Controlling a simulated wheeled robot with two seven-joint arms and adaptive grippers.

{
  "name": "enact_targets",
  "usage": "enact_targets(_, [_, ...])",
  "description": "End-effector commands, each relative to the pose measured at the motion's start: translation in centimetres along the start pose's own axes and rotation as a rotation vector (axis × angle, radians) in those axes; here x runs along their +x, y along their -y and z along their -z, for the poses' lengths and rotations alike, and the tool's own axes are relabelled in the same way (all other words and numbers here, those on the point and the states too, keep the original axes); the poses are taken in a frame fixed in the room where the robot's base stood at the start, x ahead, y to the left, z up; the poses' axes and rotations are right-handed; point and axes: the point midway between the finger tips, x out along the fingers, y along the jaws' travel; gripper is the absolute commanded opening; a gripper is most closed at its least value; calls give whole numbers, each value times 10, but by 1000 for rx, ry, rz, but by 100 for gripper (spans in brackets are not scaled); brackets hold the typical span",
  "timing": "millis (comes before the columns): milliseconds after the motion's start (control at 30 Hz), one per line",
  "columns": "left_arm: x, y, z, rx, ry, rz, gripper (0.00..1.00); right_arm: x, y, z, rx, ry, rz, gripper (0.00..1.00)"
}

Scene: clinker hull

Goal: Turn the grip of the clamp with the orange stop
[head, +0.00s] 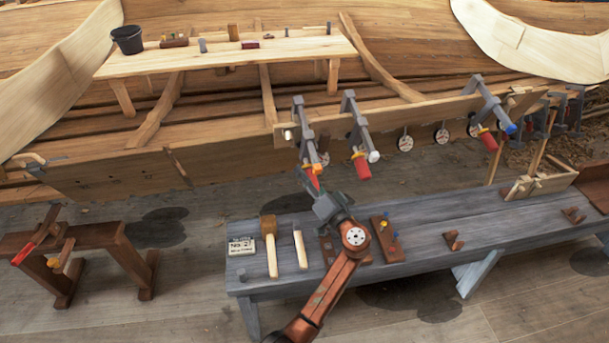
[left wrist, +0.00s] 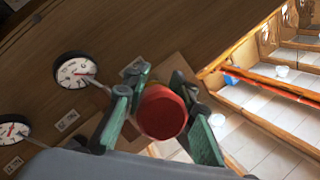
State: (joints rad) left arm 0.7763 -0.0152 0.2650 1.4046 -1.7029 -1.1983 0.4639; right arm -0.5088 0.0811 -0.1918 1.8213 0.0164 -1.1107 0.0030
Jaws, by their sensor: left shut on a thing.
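The clamp with the orange stop (head: 303,125) is the leftmost of the grey clamps on the hull plank. A small patch of orange shows at its lower end, close to my gripper. My left gripper (head: 311,180) reaches up to this clamp from below and is shut on its red grip. In the left wrist view the red grip (left wrist: 163,111) sits between the green fingers (left wrist: 160,98), its round end toward the camera. In the head view the fingers hide much of the grip. My right gripper is not in view.
A clamp with a white stop (head: 352,120) stands close to the right. One with a blue stop (head: 490,100) is farther right. Round dials (head: 405,143) line the plank. A grey bench (head: 465,205) with a mallet (head: 270,240) lies below my arm.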

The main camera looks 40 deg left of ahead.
Motion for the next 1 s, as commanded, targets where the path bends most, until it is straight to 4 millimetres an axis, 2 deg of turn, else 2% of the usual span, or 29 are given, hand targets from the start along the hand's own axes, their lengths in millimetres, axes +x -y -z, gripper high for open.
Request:
enact_targets(67, [0, -1, 0, 0, -1, -1, 28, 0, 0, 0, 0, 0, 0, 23])
enact_targets(300, [0, 0, 0, -1, 0, -1, 44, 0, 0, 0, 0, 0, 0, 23])
enact_targets(667, [-5, 0, 0, -1, -1, -1, 44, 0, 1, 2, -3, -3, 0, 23])
enact_targets(767, [-16, -1, 0, -1, -1, -2, 44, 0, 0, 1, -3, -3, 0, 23])
enact_targets(1000, [-66, -1, 0, 0, -1, -3, 44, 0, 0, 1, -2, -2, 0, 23])
